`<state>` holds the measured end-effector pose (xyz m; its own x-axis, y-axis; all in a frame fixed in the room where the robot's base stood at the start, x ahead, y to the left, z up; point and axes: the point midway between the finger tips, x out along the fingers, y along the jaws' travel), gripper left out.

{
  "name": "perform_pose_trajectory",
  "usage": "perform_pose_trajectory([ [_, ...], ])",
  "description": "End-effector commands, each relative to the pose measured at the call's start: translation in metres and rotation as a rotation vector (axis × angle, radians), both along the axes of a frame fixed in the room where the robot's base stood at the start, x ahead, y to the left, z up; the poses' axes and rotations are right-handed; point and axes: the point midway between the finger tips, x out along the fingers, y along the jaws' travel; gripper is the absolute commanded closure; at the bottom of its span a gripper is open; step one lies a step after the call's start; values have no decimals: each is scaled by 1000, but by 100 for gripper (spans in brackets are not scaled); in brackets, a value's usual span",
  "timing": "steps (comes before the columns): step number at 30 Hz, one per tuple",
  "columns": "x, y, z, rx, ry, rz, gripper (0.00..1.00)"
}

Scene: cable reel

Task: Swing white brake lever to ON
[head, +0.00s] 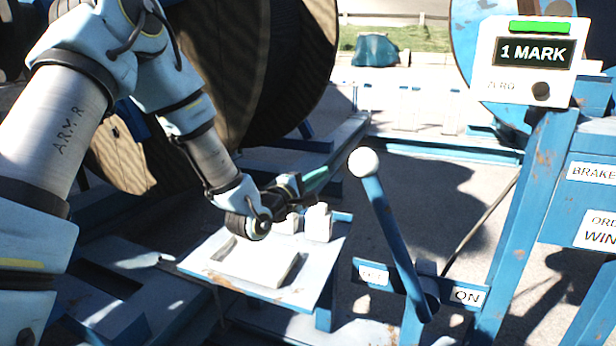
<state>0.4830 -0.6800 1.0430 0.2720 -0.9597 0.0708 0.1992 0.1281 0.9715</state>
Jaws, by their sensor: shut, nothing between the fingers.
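The brake lever is a blue bar (392,232) with a white ball knob (363,162). It rises from a pivot at the lower right and leans left, with its knob toward the OFF side. The partly shaded OFF label (373,274) is left of the bar, and the ON label (467,296) is right of the pivot. My gripper (300,188) is dark, shut and empty. It is left of the knob, with a visible gap between them in the picture. Its fingertips are small and hard to separate from the teal part behind or beside them.
A pale tray (204,266) with white blocks (318,222) lies under my gripper. A large cable reel (290,60) stands behind my arm. A blue post (527,215) and a display reading "1 MARK" (535,52) are to the right. Open shaded ground lies right of the lever.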

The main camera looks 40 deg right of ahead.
Motion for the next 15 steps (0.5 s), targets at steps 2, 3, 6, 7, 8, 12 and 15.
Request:
perform_pose_trajectory([
  [2,3,-16,4,0,0,-1,100],
  [3,-1,-22,7,0,1,-4,100],
  [6,-8,-34,9,1,2,-4,100],
  [7,-9,-36,9,1,1,-2,100],
  [8,-10,-39,10,0,1,-2,100],
  [12,-14,-46,10,1,0,0,100],
  [15,-15,-48,10,1,0,0,100],
])
